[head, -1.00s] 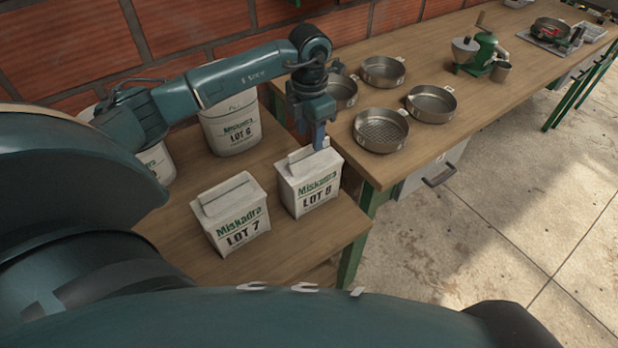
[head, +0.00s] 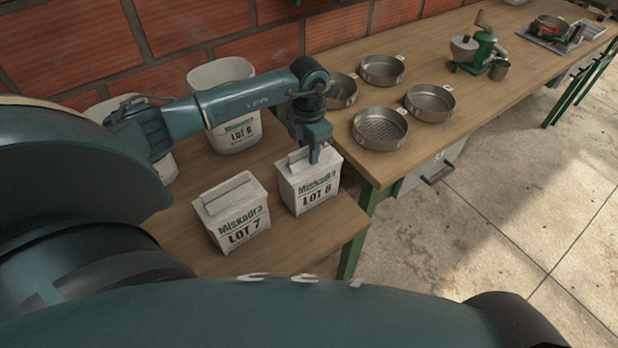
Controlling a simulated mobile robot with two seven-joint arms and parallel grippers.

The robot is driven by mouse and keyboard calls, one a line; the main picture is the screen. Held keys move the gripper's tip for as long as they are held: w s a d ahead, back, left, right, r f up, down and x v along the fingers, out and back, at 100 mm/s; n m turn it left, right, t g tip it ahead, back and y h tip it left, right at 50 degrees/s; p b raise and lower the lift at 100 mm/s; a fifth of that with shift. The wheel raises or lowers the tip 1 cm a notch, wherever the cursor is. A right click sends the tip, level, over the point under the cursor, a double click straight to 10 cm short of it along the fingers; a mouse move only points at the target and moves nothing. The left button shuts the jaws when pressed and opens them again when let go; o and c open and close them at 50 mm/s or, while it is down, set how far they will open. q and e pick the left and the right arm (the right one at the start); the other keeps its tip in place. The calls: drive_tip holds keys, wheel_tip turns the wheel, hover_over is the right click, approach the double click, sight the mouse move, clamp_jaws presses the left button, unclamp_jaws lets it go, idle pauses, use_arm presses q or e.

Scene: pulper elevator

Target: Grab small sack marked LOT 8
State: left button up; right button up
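The small white sack marked LOT 8 (head: 311,189) stands upright on the lower wooden table, near its right edge. It has green "Miskadra" lettering and a raised fold along its top. My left gripper (head: 314,156) points down at the top of this sack, with its blue fingers at the right end of the fold. One finger shows in front of the fold; the other is hidden, so I cannot tell whether they are closed on it. The sack rests on the table. My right gripper is not in view.
A similar sack marked LOT 7 (head: 238,214) stands close on the left. A taller open sack marked LOT 6 (head: 235,135) stands behind, under my arm. A higher bench (head: 440,150) on the right holds several round metal sieves (head: 380,130) and a green grinder (head: 482,52).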

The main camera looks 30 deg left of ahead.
use_arm(q)
clamp_jaws()
drive_tip(key=shift+s+f, duration=0.1)
drive_tip(key=shift+f, duration=0.05)
idle(0.7)
